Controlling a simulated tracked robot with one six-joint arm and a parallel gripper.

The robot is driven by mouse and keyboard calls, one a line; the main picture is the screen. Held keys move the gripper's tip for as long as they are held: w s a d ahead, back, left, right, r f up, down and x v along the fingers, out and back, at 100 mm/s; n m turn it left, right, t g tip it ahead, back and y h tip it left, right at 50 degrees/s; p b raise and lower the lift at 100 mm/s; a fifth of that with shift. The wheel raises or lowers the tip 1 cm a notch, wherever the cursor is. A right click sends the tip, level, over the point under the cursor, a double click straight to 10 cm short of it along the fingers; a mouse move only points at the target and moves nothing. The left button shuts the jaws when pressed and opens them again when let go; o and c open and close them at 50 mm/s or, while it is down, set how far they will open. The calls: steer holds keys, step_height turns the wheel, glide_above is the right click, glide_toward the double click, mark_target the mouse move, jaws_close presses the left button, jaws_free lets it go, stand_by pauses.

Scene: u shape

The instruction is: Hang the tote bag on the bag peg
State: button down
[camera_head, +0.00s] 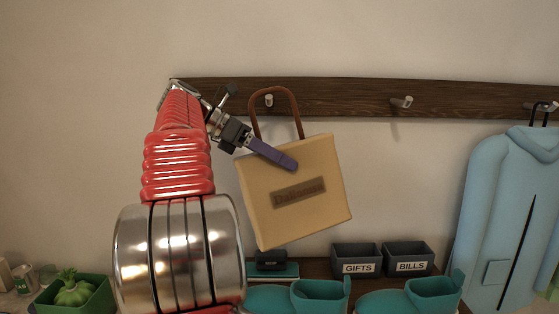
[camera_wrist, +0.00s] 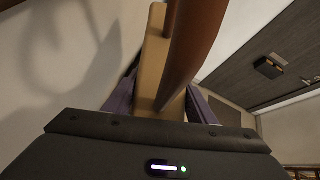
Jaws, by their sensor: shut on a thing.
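The tan tote bag (camera_head: 292,215) with brown handles hangs tilted in front of the wall. My gripper (camera_head: 290,164) is shut on its upper part, below the handle. In the wrist view the bag's tan edge (camera_wrist: 152,62) sits between my purple fingers, with the brown handle (camera_wrist: 190,50) rising past it. The dark wooden rail (camera_head: 340,97) carries a peg (camera_head: 268,100) that shows through the handle's loop in the head view. I cannot tell whether the handle is around the peg or only in front of it. Another peg (camera_head: 402,102) on the right is bare.
A light blue coat (camera_head: 505,215) hangs at the right end of the rail. Bins labelled GIFTS (camera_head: 356,260) and BILLS (camera_head: 408,260) stand below. Teal boots (camera_head: 320,293) are at the bottom. A green planter (camera_head: 75,295) is at lower left.

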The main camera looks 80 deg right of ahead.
steer(key=shift+w+d, duration=0.15)
steer(key=shift+d, duration=0.5)
steer(key=shift+w+d+f, duration=0.1)
steer(key=shift+d+f, duration=0.25)
steer(key=shift+d, duration=0.25)
steer(key=shift+f, duration=0.1)
steer(key=c, duration=0.7)
jaws_free()
steer(key=shift+w, duration=0.1)
